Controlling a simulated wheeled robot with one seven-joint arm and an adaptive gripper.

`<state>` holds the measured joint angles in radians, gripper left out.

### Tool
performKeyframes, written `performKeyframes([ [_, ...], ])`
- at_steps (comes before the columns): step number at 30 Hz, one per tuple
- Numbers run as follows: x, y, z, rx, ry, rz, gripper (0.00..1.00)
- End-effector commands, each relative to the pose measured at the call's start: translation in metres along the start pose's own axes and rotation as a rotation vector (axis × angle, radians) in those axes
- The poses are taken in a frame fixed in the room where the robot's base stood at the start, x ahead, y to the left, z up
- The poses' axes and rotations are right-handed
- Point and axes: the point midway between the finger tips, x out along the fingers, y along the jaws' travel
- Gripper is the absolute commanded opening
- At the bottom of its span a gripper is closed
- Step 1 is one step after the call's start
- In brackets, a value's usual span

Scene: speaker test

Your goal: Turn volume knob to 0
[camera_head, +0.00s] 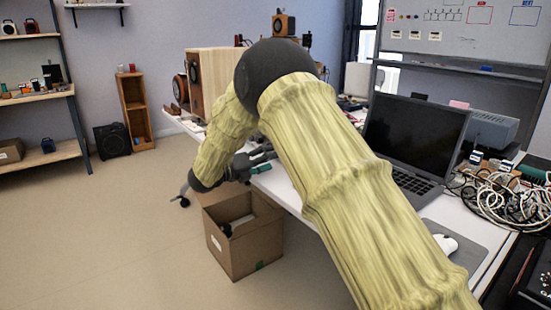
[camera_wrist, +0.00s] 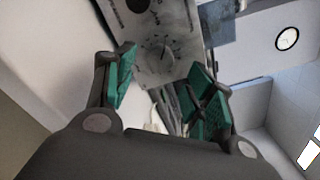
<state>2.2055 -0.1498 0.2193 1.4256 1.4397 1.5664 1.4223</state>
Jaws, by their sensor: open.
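A grey metal panel (camera_wrist: 180,20) shows at the top of the wrist view. On it is a round grey knob (camera_wrist: 159,49) with tick marks around it; I cannot read its setting. My gripper (camera_wrist: 164,62) is open, with a green-padded finger on either side of the knob in the picture. I cannot tell the gap in depth, and no grip on the knob shows. In the head view, my gripper (camera_head: 258,164) is at the table's left edge, partly behind my arm. The panel and knob are hidden from that view.
Below the gripper stands an open cardboard box (camera_head: 244,240). A wooden speaker (camera_head: 212,75) is at the table's far end. A laptop (camera_head: 415,135) and tangled cables (camera_head: 505,190) lie on the right. Dark cables (camera_wrist: 172,108) hang below the panel. The floor at left is clear.

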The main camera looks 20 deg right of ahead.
Motion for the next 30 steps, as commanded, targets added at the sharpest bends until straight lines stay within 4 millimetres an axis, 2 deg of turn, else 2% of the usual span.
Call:
performKeyframes([
  [3, 0.017, 0.001, -0.001, 0.000, 0.001, -0.001, 0.54],
  [9, 0.034, 0.001, 0.000, 0.000, -0.001, 0.001, 0.54],
  [21, 0.039, 0.000, 0.001, -0.001, -0.002, 0.001, 0.54],
  [28, 0.039, 0.000, 0.001, -0.001, -0.002, 0.001, 0.12],
  [30, 0.039, 0.000, 0.001, -0.001, -0.002, 0.001, 0.09],
])
